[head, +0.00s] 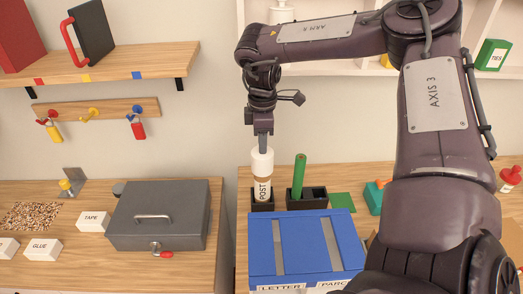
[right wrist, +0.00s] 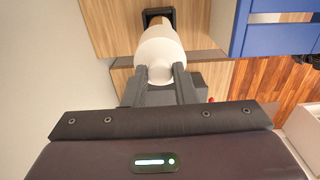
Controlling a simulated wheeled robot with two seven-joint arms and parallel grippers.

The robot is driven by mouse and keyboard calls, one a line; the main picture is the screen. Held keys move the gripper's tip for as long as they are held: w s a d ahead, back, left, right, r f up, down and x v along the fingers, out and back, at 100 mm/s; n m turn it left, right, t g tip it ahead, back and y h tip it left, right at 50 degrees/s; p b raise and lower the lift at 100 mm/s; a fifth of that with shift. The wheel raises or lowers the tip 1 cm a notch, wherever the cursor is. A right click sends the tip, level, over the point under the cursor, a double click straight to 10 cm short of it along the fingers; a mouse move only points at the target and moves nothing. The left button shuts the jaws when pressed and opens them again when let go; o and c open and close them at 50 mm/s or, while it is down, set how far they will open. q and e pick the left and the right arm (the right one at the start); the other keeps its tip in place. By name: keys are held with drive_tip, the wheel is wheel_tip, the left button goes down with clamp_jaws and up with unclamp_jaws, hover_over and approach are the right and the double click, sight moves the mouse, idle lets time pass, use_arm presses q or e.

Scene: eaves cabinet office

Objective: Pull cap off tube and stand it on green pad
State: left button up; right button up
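A cardboard tube (head: 262,190) labelled POST stands upright in a small black holder (head: 262,206) on the right-hand desk. A white cap (head: 262,161) sits at its top; it also shows in the right wrist view (right wrist: 158,45). My right gripper (head: 263,143) points down from above. In the right wrist view its two fingers (right wrist: 160,80) are closed on either side of the cap's narrower top part. The flat green pad (head: 342,202) lies on the desk right of the holders, with its visible top bare. My left gripper is in neither view.
A green stick (head: 299,172) stands in a second black holder (head: 306,203) close right of the tube. A blue letter box (head: 305,250) fills the front of the desk. A grey metal box (head: 158,215) sits on the left desk, across a gap.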

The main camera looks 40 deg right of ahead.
clamp_jaws()
drive_tip(key=shift+r, duration=0.35)
wheel_tip(320, 180, up, 8)
drive_tip(key=p, duration=0.4)
drive_tip(key=shift+p, duration=0.4)
idle(1.2)
